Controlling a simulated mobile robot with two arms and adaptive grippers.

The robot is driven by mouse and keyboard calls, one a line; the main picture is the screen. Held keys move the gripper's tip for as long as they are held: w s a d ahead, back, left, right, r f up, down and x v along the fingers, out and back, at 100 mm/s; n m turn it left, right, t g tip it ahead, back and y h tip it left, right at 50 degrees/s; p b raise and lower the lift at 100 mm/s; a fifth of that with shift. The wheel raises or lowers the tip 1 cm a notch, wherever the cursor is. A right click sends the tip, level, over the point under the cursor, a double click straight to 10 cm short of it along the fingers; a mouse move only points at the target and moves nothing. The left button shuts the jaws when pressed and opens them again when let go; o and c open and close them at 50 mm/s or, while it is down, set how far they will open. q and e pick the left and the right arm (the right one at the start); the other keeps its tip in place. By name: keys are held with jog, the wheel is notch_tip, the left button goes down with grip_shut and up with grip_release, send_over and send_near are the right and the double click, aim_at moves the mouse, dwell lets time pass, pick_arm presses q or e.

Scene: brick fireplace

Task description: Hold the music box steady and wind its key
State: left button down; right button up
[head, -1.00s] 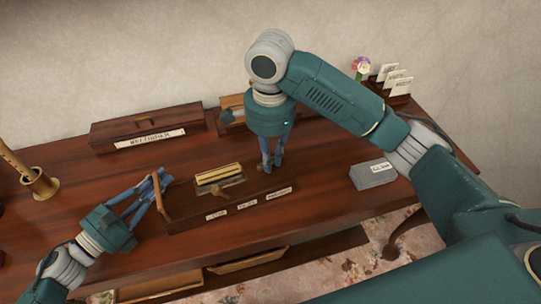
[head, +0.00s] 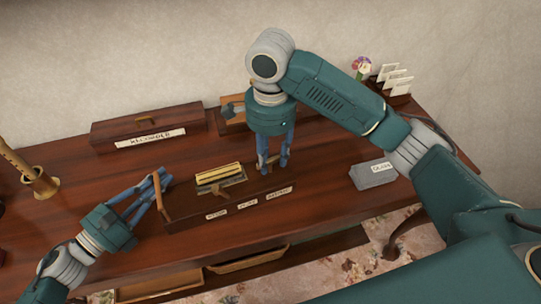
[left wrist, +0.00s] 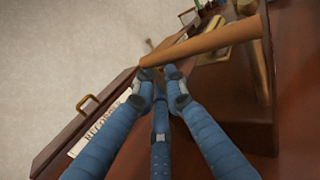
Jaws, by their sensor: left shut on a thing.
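The music box (head: 190,216) is a long, low dark wooden box near the table's front edge, with brass parts (head: 216,174) on top and small white labels along its front. My left gripper (head: 158,181) is shut on an upright light-brown wooden piece at the box's left end. In the left wrist view its fingertips (left wrist: 160,76) meet the end of this wooden bar (left wrist: 205,40). My right gripper (head: 274,167) points down at the box's right end, its fingertips apart. I cannot tell whether it touches the key, which I cannot make out clearly.
A dark case (head: 147,127) labelled RECORDER lies at the back left. A brass holder (head: 43,186) with a tube stands at the left edge. A grey labelled box (head: 373,174) sits to the right. A card rack (head: 398,88) and flowers stand at the back right.

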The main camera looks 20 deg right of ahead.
aim_at(271, 161)
notch_tip(271, 161, up, 12)
dwell(0.7)
pick_arm(q)
jog(key=c, duration=1.7)
grip_release()
